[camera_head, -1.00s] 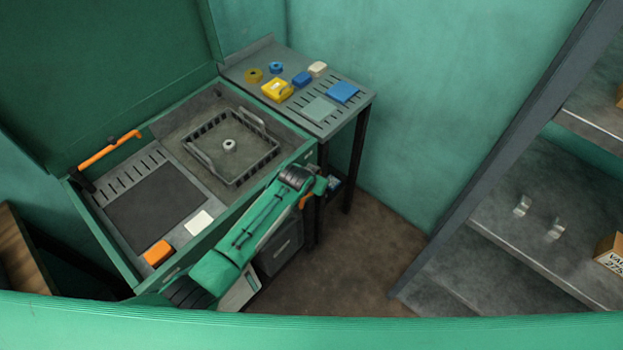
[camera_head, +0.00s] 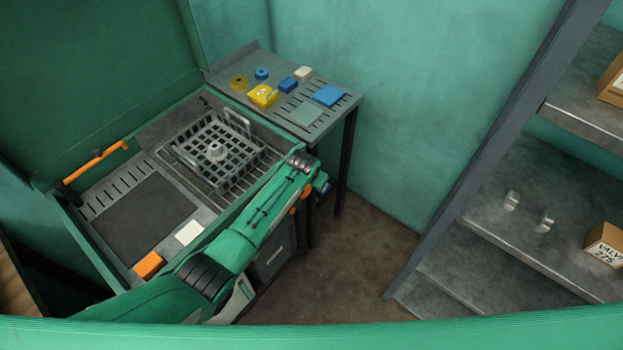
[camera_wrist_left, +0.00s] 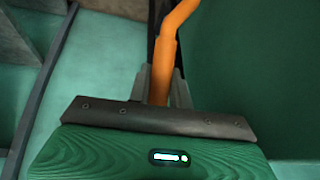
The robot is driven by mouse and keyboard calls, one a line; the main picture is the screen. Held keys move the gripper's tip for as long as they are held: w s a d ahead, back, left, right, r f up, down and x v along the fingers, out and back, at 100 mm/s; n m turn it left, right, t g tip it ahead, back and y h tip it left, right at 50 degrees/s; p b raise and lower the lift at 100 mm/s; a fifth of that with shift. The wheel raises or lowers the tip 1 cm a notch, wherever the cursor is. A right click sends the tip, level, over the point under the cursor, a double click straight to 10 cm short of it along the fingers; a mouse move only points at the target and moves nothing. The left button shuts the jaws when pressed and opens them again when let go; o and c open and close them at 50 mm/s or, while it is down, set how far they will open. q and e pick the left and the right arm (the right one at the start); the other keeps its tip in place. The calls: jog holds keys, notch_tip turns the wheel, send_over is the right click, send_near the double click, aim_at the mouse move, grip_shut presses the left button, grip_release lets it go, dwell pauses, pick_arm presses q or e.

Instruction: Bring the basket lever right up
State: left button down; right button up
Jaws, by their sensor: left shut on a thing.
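The basket lever (camera_wrist_left: 166,55) is an orange bar with a bent top in the left wrist view. My left gripper (camera_wrist_left: 161,88) is shut on it, with a grey finger on each side. In the head view, my left forearm crosses the washer's front right corner, and the hold itself is hidden there. The grey wire basket (camera_head: 190,172) stands raised above the rack in the washer tub, with a pale round part (camera_head: 217,152) in it. My right gripper is not in view.
Another orange handle (camera_head: 95,163) is at the washer's left side, under the open lid. An orange block (camera_head: 149,265) and a white block (camera_head: 189,232) lie on its front ledge. A side table (camera_head: 285,130) holds small items. Shelving (camera_head: 510,245) stands at right, with floor between.

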pick_arm(q)
jog(key=c, duration=1.6)
grip_release()
jog(key=o, duration=0.3)
jog(key=shift+w+d+f, duration=0.1)
jog(key=b+v, duration=0.1)
jog(key=v, duration=1.2)
jog(key=shift+r, duration=0.35)
